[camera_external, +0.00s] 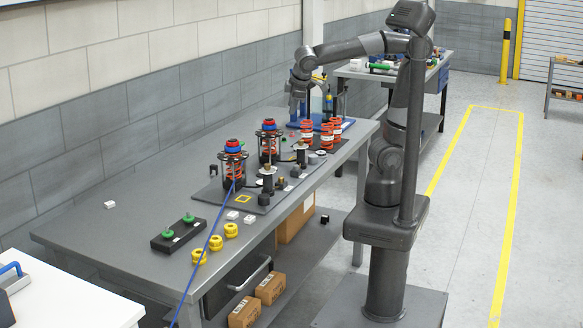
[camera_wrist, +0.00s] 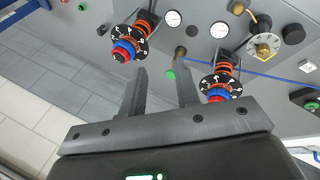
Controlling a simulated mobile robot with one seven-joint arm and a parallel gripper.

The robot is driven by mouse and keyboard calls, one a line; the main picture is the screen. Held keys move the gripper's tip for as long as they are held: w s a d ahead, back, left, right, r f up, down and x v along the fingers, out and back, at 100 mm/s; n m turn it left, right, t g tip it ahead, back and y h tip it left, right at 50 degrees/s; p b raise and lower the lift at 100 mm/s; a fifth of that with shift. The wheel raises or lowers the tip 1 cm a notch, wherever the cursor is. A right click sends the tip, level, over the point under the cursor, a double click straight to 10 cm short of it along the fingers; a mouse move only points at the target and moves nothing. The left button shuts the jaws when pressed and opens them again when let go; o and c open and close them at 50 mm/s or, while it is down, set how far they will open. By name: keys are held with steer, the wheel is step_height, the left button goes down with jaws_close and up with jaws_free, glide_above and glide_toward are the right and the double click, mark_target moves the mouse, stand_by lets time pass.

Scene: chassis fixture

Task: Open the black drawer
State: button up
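The black drawer (camera_external: 223,294) hangs under the near end of the grey workbench (camera_external: 128,222) in the external view. A silver bar handle (camera_external: 250,275) crosses its front. The drawer looks closed, though the boxes and the bench edge hide part of it. My gripper (camera_external: 299,108) is above the far part of the bench, well away from the drawer. In the wrist view my gripper (camera_wrist: 162,75) has its two fingers apart with nothing between them. The drawer is not seen in the wrist view.
Spring assemblies (camera_external: 233,168) and several orange springs (camera_external: 307,130) stand on the bench. Cardboard boxes (camera_external: 270,288) sit on the lower shelf beside the drawer front. A blue cable (camera_external: 208,248) hangs over the bench edge. The floor at right (camera_external: 465,200) is clear.

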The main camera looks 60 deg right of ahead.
steer(key=s+a+n+t+h, duration=0.15)
steer(key=a+n+t, duration=0.5)
steer(key=a, duration=2.05)
steer(key=s+a+f+n+t+y, duration=0.2)
steer(key=s+a+n+t+y, duration=0.3)
steer(key=s+a, duration=1.4)
glide_toward(257, 270)
steer(key=shift+g, duration=0.25)
steer(key=x, duration=1)
steer(key=shift+w+f, duration=0.15)
steer(key=shift+c, duration=0.6)
jaws_close()
